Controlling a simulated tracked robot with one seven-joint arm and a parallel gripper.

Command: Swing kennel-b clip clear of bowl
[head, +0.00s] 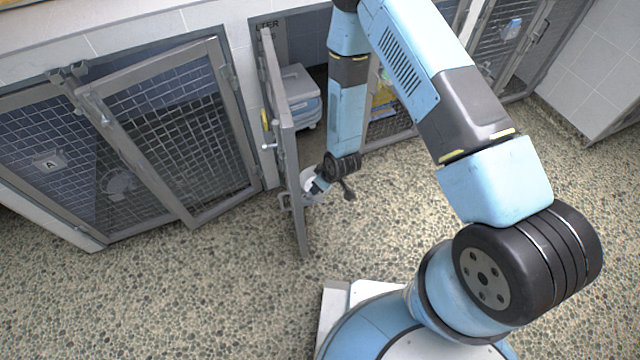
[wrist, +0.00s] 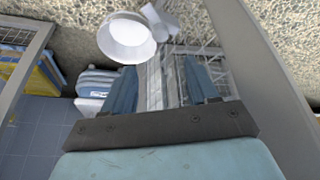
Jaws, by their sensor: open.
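My gripper (wrist: 163,82) is open, with its two blue fingers spread in the wrist view. Wire mesh shows between and beyond the fingers; I see nothing held. A round white bowl (wrist: 127,38) lies past the fingertips, up and to the left of them. A small pale fitting (wrist: 160,20), possibly the clip, shows right beside the bowl; I cannot tell whether it touches the rim. In the head view my gripper (head: 318,185) is at the open kennel door (head: 285,140), low on its right side. The bowl (head: 308,182) shows there only as a small white patch, partly hidden.
Kennel A (head: 48,162) at the left has its mesh doors closed or nearly so. Behind the open door is a kennel with a grey-blue box (head: 298,95). A door bar (wrist: 265,60) runs close along the right in the wrist view. The pebbled floor in front is clear.

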